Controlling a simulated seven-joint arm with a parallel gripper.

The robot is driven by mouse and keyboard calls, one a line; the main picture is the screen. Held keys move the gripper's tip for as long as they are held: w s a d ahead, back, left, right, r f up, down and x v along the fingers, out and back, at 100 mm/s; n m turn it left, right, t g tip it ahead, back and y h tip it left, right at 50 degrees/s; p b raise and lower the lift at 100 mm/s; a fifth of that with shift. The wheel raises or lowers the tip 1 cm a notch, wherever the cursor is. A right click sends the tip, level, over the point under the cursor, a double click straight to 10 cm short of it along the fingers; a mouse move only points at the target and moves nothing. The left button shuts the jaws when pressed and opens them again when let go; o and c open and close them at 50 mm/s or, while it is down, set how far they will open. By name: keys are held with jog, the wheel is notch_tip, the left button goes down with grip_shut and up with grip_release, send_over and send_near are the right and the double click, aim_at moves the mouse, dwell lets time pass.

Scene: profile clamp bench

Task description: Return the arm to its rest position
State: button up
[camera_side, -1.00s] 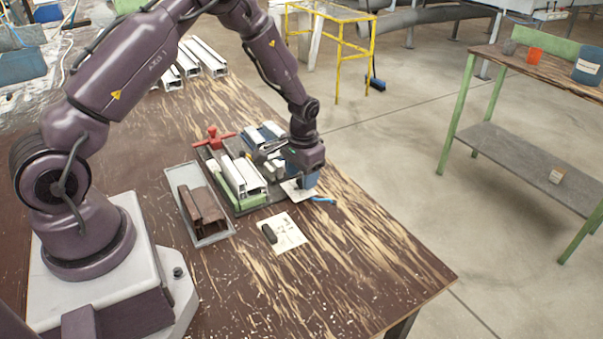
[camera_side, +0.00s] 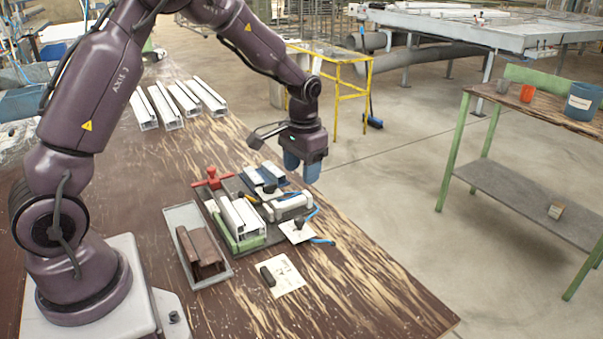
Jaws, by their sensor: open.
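My gripper (camera_side: 302,171) hangs in the air above the far right side of the clamp fixture. Its blue fingers point down, spread apart, with nothing between them. The clamp fixture (camera_side: 268,236) lies on the bench and holds white profiles (camera_side: 241,216) against a green jaw. A red handle (camera_side: 212,179) stands at its far left end. A light grey clamp part with a black knob (camera_side: 290,204) sits at its right side, with blue tubing beside it.
A grey tray (camera_side: 184,216) with brown profiles (camera_side: 203,250) lies left of the fixture. A paper with a dark block (camera_side: 267,276) lies in front. Several white profiles (camera_side: 180,98) lie at the back. A green-legged shelf (camera_side: 490,160) stands right, beyond the bench edge.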

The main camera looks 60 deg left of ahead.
jog(key=s+d+r+m+t, duration=0.1)
jog(key=s+d+r+t, duration=0.1)
jog(key=s+d+r, duration=0.3)
jog(key=s+d+r+t, duration=0.3)
jog(key=s+d+r, duration=0.2)
jog(key=s+r, duration=0.7)
jog(key=s, duration=0.5)
jog(key=shift+d+r+m+t, duration=0.2)
jog(key=shift+r+m+t, duration=0.1)
jog(key=shift+r+m, duration=0.1)
dwell(0.6)
